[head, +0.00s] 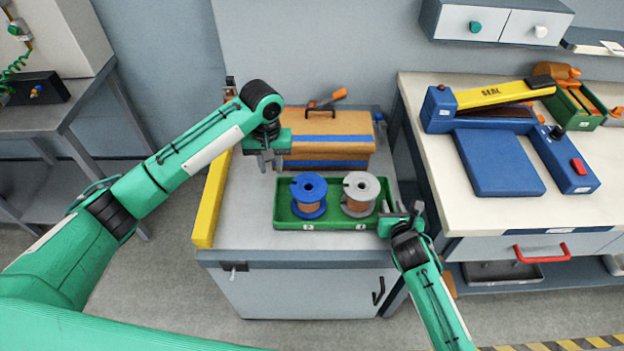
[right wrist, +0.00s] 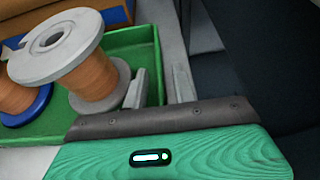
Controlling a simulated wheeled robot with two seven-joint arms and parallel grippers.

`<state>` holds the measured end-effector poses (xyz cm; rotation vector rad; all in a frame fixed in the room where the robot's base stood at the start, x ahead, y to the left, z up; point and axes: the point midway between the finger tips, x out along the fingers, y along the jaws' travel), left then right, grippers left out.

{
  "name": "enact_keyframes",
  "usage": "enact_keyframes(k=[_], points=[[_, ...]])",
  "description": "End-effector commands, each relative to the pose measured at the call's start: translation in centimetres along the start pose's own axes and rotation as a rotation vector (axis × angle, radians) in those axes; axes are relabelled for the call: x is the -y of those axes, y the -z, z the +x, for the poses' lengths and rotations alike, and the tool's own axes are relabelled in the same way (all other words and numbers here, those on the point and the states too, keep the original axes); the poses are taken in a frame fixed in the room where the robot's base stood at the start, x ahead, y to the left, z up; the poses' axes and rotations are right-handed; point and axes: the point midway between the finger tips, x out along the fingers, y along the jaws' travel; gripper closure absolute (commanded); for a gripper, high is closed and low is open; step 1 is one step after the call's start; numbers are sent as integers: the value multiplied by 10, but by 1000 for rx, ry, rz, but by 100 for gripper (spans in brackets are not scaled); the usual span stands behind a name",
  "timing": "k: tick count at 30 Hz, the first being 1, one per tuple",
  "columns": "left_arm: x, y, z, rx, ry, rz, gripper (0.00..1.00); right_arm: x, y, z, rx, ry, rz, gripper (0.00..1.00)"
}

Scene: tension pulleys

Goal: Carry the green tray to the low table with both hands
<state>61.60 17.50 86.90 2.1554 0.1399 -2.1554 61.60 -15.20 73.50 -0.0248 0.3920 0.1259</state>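The green tray (head: 326,223) lies flat on a grey-topped cabinet (head: 250,225). It holds a blue spool (head: 309,209) and a light grey spool (head: 361,208), both upright and wound with copper-coloured wire. My left gripper (head: 268,163) hangs above and behind the tray's left end, fingers down, apart and empty. My right gripper (head: 389,210) is at the tray's right end. In the right wrist view its fingers (right wrist: 160,88) are apart, one inside the tray's right wall and one outside, with a gap showing. I cannot tell which surface is the low table.
An orange and blue box (head: 330,135) stands behind the tray. A yellow bar (head: 211,200) runs along the cabinet's left edge. A white-topped bench (head: 480,215) with a blue sealing machine (head: 498,165) stands right; a grey table (head: 40,118) stands left.

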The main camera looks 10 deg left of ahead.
Motion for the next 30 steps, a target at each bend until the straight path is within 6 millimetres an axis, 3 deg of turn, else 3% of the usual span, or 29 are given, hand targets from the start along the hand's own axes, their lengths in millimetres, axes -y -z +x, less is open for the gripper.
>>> enact_keyframes(k=[5,15,21,30], points=[[0,0,-3,0,0,0,73,1,1,-15,-1,0,-1,73],[0,0,-2,0,0,1,73,0,1,-80,-1,-1,-3,73],[0,0,-2,0,0,1,73,0,1,-109,-1,0,-2,73],[0,0,-2,0,0,1,73,0,0,-120,-1,0,0,73]])
